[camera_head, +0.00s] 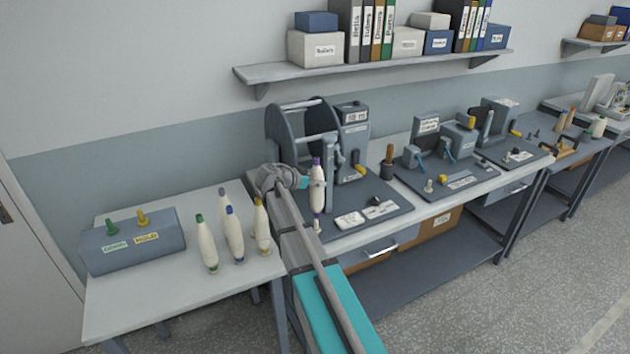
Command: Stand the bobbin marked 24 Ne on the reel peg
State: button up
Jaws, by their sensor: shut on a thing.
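My gripper (306,182) is shut on a cream bobbin (317,190) with a purple tip. The bobbin is upright at the left front of the grey reel machine's base. The 24 Ne mark is not readable on any bobbin.
A blue-grey block (135,256) with a green and a yellow peg sits on the left table (180,290). The reel frame (275,132) rises behind my gripper.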

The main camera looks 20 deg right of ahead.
aim_at(311, 197)
jog(key=shift+f, duration=0.1)
jog(key=shift+a+f+b, duration=0.1)
jog(key=shift+f+b, duration=2.65)
jog(key=shift+b, duration=0.1)
jog(key=shift+s, duration=0.1)
jog(key=shift+f+b, duration=0.6)
jog(key=o, duration=0.9)
jog(key=shift+o, duration=0.2)
jog(key=shift+a+r, duration=0.15)
jog(key=shift+a, duration=0.05)
